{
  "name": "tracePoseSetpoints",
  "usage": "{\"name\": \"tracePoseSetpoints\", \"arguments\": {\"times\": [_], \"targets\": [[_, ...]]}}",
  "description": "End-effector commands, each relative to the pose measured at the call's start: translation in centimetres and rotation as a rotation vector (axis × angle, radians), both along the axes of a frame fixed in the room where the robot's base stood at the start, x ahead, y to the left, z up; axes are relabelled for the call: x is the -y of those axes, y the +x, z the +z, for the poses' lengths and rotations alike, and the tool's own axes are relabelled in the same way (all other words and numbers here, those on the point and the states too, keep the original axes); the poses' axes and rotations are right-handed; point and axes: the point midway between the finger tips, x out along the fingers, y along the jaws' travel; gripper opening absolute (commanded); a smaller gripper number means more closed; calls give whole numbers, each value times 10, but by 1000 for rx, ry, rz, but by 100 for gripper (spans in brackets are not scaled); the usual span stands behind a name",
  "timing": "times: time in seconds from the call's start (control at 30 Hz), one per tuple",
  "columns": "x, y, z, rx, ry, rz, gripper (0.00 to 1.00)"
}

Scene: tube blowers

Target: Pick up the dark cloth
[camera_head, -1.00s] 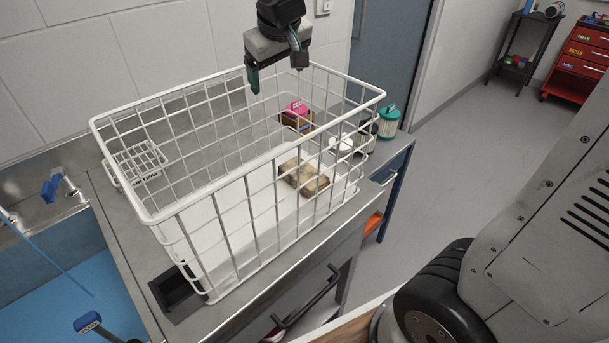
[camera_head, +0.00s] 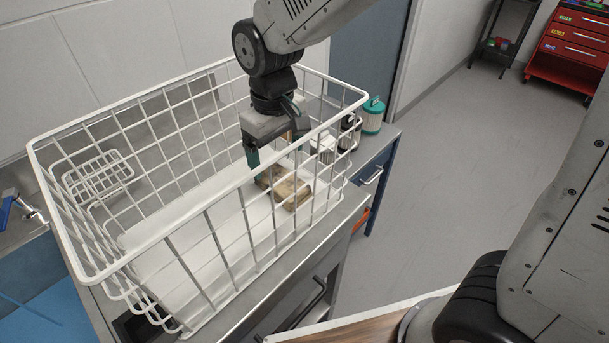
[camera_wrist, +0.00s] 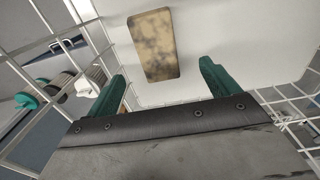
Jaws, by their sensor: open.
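A mottled tan and brown flat rectangular piece (camera_head: 290,192) lies on the white floor of the wire basket (camera_head: 215,243). It may be a folded, stained cloth, but I cannot tell. No plainly dark cloth shows. My gripper (camera_head: 275,148) is inside the basket, pointing down above the tan piece. In the wrist view its two green fingers (camera_wrist: 164,72) are spread apart with nothing between them, and the tan piece (camera_wrist: 153,45) lies beyond the fingertips, apart from them.
The basket's white wire walls rise around my gripper. A small wire rack (camera_head: 98,178) is at the basket's left. Jars with a green-lidded one (camera_head: 373,115) stand past the right wall. A blue basin (camera_head: 30,290) is at lower left.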

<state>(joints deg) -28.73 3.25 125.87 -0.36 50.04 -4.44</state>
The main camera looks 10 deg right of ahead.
Motion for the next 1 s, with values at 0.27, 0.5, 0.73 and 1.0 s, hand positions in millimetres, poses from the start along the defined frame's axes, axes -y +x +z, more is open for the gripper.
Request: {"name": "tracePoseSetpoints", "arguments": {"times": [0.27,0.5,0.73,1.0], "targets": [[-4,-6,-28,-22,-4,13,87],[0,1,-60,-21,-3,11,87],[0,2,-82,-17,-2,12,87],[0,2,-82,-16,-1,11,73]]}}
